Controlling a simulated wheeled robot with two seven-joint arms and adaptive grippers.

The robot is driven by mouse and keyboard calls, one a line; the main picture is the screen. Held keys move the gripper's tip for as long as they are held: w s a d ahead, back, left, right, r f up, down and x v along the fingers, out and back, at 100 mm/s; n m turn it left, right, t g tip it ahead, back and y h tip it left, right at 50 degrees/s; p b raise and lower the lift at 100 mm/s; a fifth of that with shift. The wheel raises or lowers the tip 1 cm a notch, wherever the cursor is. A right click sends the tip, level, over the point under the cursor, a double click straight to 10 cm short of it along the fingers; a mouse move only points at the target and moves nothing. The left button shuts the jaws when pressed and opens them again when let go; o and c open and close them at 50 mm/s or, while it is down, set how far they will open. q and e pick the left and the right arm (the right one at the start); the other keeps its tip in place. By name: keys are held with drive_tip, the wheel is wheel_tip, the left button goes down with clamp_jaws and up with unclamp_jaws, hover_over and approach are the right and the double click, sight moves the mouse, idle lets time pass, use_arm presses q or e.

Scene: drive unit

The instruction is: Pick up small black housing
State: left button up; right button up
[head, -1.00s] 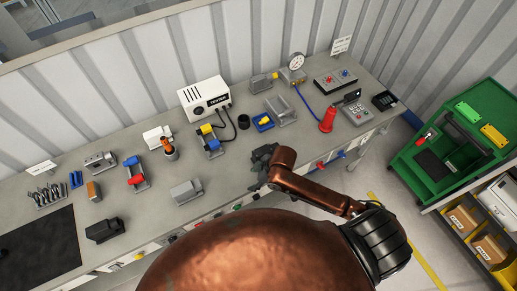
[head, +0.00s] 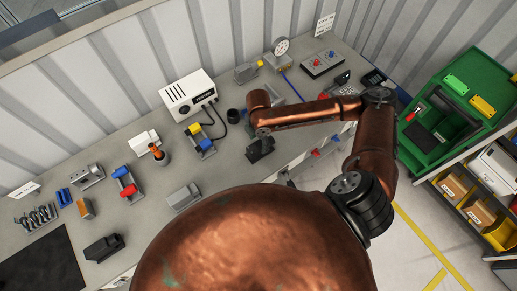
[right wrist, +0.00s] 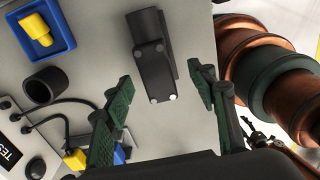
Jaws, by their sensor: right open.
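A small black housing (right wrist: 150,60), a box shape with light screw heads at its near corners, lies on the grey bench in the right wrist view. My right gripper (right wrist: 160,92) is open, its dark green fingers apart on either side of the housing's near end; I see no contact. In the head view my right gripper (head: 259,147) is low over the bench's front part, and I cannot make out the small housing there. Another black housing (head: 103,247) sits at the front left of the bench. My left gripper is out of view.
A blue tray with a yellow part (right wrist: 42,32) and a black ring (right wrist: 45,85) are left of the housing in the wrist view. A white power supply (head: 190,95) stands behind. A grey block (head: 184,197) lies left of my gripper. A green cart (head: 455,115) is right.

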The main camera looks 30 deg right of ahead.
sight(258, 145)
drive_tip(key=shift+w+d+f, duration=0.1)
drive_tip(key=shift+w+f, duration=0.05)
drive_tip(key=shift+f, duration=1)
drive_tip(key=shift+w+f, duration=0.15)
drive_tip(key=shift+f, duration=0.95)
drive_tip(key=c, duration=1.3)
drive_tip(key=shift+c, duration=0.4)
drive_tip(key=shift+r, duration=0.1)
